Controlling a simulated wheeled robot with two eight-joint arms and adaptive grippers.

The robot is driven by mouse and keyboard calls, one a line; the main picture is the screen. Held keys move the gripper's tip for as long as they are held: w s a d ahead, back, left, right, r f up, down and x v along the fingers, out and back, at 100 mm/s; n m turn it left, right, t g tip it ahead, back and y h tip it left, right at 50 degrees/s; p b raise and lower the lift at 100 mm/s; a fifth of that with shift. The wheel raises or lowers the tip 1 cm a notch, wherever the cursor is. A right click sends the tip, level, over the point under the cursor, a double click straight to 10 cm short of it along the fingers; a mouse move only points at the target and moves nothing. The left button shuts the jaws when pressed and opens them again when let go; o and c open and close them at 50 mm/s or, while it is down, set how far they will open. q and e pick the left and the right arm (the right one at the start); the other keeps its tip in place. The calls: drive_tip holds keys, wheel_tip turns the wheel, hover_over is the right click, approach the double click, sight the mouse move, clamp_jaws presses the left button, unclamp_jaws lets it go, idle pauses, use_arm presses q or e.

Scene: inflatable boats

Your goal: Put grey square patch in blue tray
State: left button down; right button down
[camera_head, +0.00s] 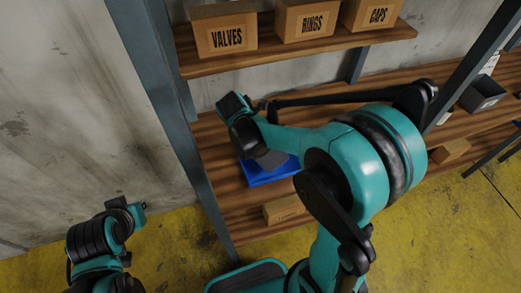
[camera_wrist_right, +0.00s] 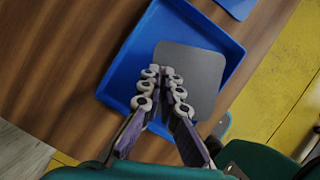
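The grey square patch (camera_wrist_right: 195,75) shows face-on in the right wrist view, over the blue tray (camera_wrist_right: 130,65), with its lower right part overlapping the tray's wall. In the head view the patch (camera_head: 271,159) is a dark shape above the tray (camera_head: 268,177) on the lower shelf. My right gripper (camera_wrist_right: 164,72) has its fingertips close together over the patch's left part. I cannot tell whether they grip the patch or whether it rests in the tray. My left gripper (camera_head: 138,211) is low at the left, away from the shelf; its fingers are unclear.
Boxes marked VALVES (camera_head: 226,40), RINGS (camera_head: 310,22) and CAPS (camera_head: 374,14) stand on the upper shelf. A cardboard box (camera_head: 283,208) is at the lower shelf's front. A grey shelf post (camera_head: 180,120) stands left of the tray. A dark container (camera_head: 482,95) is further right.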

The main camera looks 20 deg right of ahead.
drive_tip(key=shift+w+d+f, duration=0.1)
drive_tip(key=shift+w+f, duration=0.4)
drive_tip(key=shift+w, duration=0.3)
wheel_tip(320, 180, down, 4)
drive_tip(key=shift+f+b, duration=0.1)
drive_tip(key=shift+b, duration=0.75)
drive_tip(key=c, duration=1.7)
unclamp_jaws()
